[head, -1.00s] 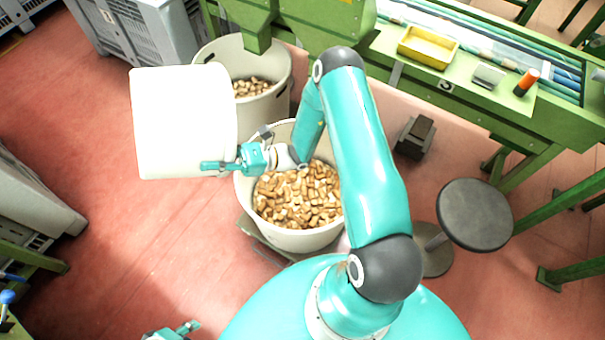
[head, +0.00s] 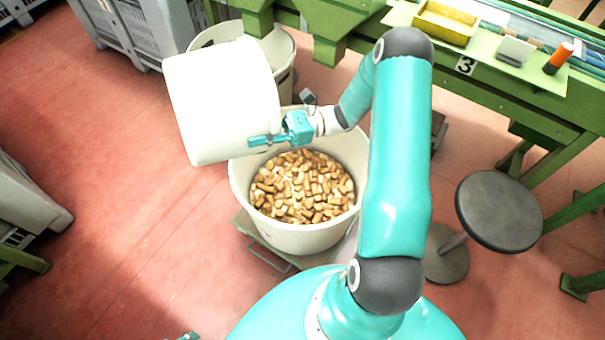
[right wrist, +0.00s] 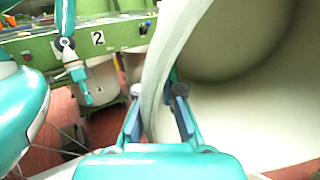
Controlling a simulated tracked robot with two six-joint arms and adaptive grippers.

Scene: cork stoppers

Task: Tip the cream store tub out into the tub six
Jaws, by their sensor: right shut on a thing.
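My right gripper (head: 264,138) is shut on the rim of a large cream tub (head: 222,105). The tub lies on its side in the air, tilted, its outside turned to the head camera. In the right wrist view the fingers (right wrist: 158,93) straddle its wall (right wrist: 165,65), and the part of its inside in sight is bare. Below it stands a white tub (head: 300,240) with many corks (head: 305,190); the held tub overlaps its left rear rim in the picture. No number shows on it. My left gripper (right wrist: 83,92) hangs away from the tubs, too small to read.
Another white tub (head: 285,55) stands behind, partly hidden by the held one. A green bench (head: 500,85) with a yellow tray (head: 445,23) runs along the back right. A round stool (head: 498,212) stands at right, grey crates (head: 135,30) at back left.

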